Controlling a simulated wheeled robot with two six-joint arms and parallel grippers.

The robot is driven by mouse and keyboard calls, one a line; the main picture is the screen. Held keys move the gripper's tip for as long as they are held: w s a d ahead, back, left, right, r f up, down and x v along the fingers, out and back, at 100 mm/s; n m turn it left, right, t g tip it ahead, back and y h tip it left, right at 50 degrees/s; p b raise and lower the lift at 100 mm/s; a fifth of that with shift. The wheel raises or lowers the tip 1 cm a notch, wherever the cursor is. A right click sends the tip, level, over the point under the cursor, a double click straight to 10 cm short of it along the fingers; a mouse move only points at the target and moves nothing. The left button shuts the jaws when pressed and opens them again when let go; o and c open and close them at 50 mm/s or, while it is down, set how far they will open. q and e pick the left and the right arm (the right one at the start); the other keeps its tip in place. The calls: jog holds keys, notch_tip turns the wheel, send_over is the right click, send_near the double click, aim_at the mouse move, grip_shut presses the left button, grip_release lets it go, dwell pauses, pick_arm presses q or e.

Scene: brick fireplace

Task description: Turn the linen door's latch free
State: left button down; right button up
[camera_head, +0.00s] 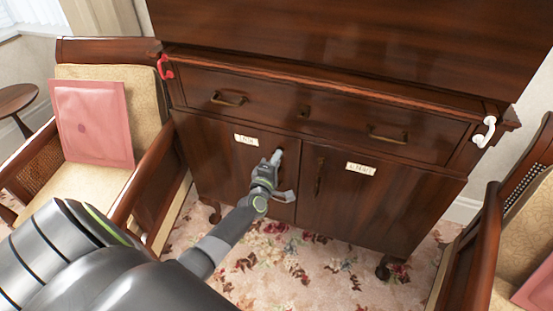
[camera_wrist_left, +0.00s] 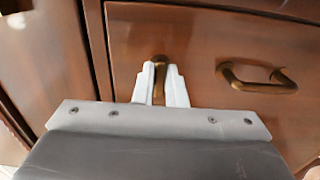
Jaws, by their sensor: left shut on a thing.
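A dark wooden cabinet has two lower doors, left (camera_head: 218,165) and right (camera_head: 385,205), each with a small pale label, left (camera_head: 246,139) and right (camera_head: 360,168). The lettering is too small to read surely, so I cannot tell which is the linen door. My left gripper (camera_head: 277,157) is at the left door's inner upper edge, shut on its brass handle or latch. In the left wrist view the brass piece (camera_wrist_left: 159,78) stands between the two pale fingers, partly hidden by them. The right door has an upright brass handle (camera_head: 319,177). My right gripper is not in view.
A drawer (camera_head: 310,112) with brass pulls (camera_head: 228,99) is above the doors. Floral carpet (camera_head: 290,262) lies in front.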

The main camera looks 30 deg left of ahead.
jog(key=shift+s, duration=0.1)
pick_arm(q)
jog(key=c, duration=1.5)
grip_release()
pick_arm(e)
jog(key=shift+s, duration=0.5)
pick_arm(q)
jog(key=v, duration=1.7)
jog(key=shift+s, duration=0.25)
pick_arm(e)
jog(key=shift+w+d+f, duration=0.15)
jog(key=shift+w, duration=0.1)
pick_arm(q)
jog(key=shift+f, duration=0.1)
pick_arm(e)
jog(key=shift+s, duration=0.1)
